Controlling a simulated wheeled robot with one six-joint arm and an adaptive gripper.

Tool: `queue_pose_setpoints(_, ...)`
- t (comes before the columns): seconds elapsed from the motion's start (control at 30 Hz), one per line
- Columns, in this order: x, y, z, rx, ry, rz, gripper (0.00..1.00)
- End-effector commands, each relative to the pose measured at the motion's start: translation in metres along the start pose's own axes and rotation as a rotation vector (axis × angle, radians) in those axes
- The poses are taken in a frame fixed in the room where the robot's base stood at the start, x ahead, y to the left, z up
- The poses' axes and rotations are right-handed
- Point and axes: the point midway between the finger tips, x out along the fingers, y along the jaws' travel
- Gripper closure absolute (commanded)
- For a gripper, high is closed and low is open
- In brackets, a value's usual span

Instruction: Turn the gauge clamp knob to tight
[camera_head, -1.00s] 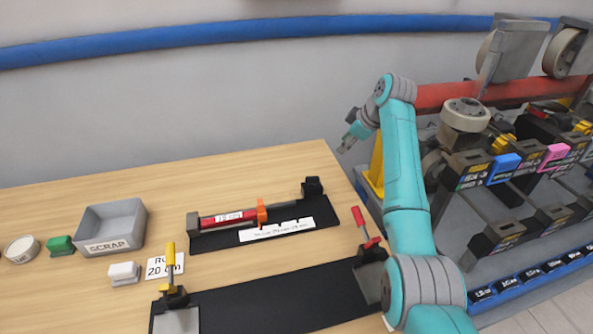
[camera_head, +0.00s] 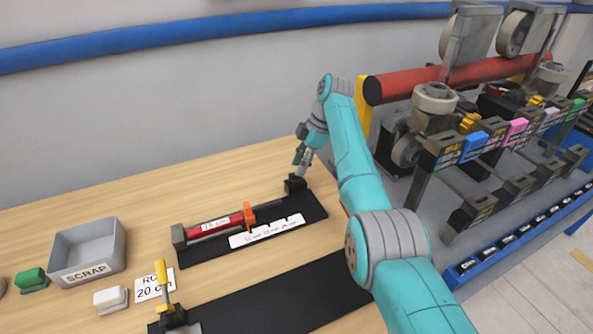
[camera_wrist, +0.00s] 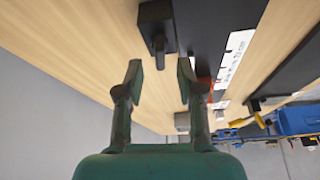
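The gauge is a black base (camera_head: 252,231) on the wooden table, with a red bar (camera_head: 216,225), an orange slider (camera_head: 249,213) and a white scale strip. A small black block with a knob (camera_head: 295,184) stands at its right end. In the wrist view this black block (camera_wrist: 154,16) has a dark lever-like knob (camera_wrist: 159,50) pointing toward my fingers. My gripper (camera_head: 304,158) is just above the block, pointing down. In the wrist view my gripper (camera_wrist: 161,78) is open and empty, its fingertips either side of the knob's line, apparently short of it.
A grey SCRAP bin (camera_head: 122,250), a green block (camera_head: 31,279) and a white block (camera_head: 110,297) are at the left. A yellow-handled clamp (camera_head: 162,267) stands on a second black base (camera_head: 285,295) in front. A rack with rolls is at the right.

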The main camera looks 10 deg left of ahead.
Motion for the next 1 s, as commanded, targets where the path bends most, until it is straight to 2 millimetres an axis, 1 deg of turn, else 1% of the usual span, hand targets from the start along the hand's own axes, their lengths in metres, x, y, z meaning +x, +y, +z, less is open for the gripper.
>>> queue_pose_setpoints(0.03,0.008,-0.001,0.0,0.0,0.0,-0.002,0.62)
queue_pose_setpoints(0.2,0.023,0.0,0.0,0.0,0.0,0.0,0.62)
queue_pose_setpoints(0.33,0.027,0.0,0.0,0.0,0.0,0.001,0.62)
queue_pose_setpoints(0.57,0.028,0.0,0.0,0.001,0.0,0.001,0.62)
queue_pose_setpoints(0.6,0.028,0.0,0.0,0.001,0.0,0.001,0.68)
queue_pose_setpoints(0.63,0.028,0.0,0.0,0.001,0.0,0.001,0.75)
queue_pose_setpoints(0.73,0.028,0.0,0.0,0.001,0.0,0.001,1.0)
queue_pose_setpoints(1.0,0.028,0.0,0.0,0.005,0.0,0.003,1.0)
